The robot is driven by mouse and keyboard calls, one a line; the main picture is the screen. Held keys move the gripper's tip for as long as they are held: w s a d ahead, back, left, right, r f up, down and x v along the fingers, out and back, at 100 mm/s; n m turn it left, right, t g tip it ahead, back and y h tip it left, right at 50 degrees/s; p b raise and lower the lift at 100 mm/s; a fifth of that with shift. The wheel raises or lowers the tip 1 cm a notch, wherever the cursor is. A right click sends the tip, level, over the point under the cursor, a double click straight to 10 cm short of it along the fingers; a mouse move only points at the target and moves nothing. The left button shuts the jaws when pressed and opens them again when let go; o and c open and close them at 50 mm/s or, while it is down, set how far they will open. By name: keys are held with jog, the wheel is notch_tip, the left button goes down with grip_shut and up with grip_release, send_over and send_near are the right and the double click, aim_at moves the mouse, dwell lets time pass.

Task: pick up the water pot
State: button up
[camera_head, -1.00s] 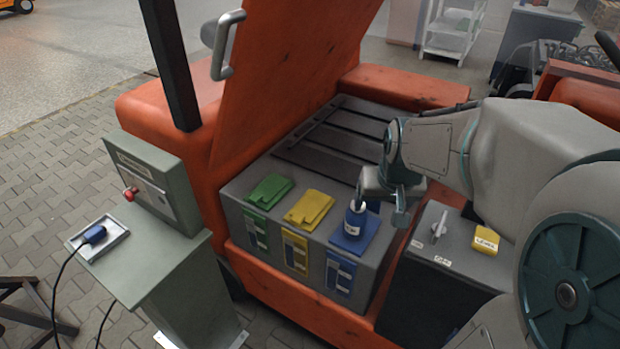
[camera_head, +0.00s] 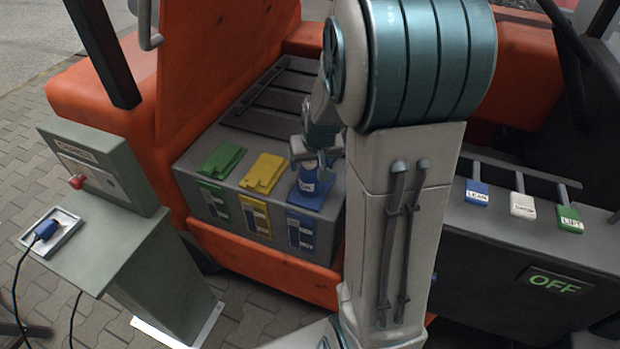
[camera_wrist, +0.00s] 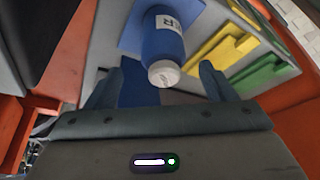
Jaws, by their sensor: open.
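The water pot is a blue bottle with a white label and a pale cap. In the head view the water pot (camera_head: 308,182) stands on the blue flap at the right of the coloured row, partly hidden by my gripper (camera_head: 316,158). In the wrist view the water pot (camera_wrist: 164,45) is in the upper middle, its cap pointing toward the camera. My gripper (camera_wrist: 160,85) is open, its two fingers apart on either side below the cap. In the head view the gripper is right above the pot. I cannot tell whether a finger touches it.
A yellow flap (camera_head: 264,172) and a green flap (camera_head: 221,159) lie left of the pot on the grey box. An orange raised cover (camera_head: 215,70) stands behind them. A grey pedestal (camera_head: 150,235) with a red knob stands at left. Labelled levers (camera_head: 522,205) are at right.

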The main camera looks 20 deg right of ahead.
aim_at(310, 179)
jog(key=shift+w+p+x, duration=0.2)
jog(key=shift+p+x, duration=0.15)
jog(key=shift+x, duration=2.3)
jog(key=shift+a, duration=0.15)
jog(key=c, duration=1.2)
jog(key=shift+r, duration=0.15)
jog(key=shift+c, duration=0.2)
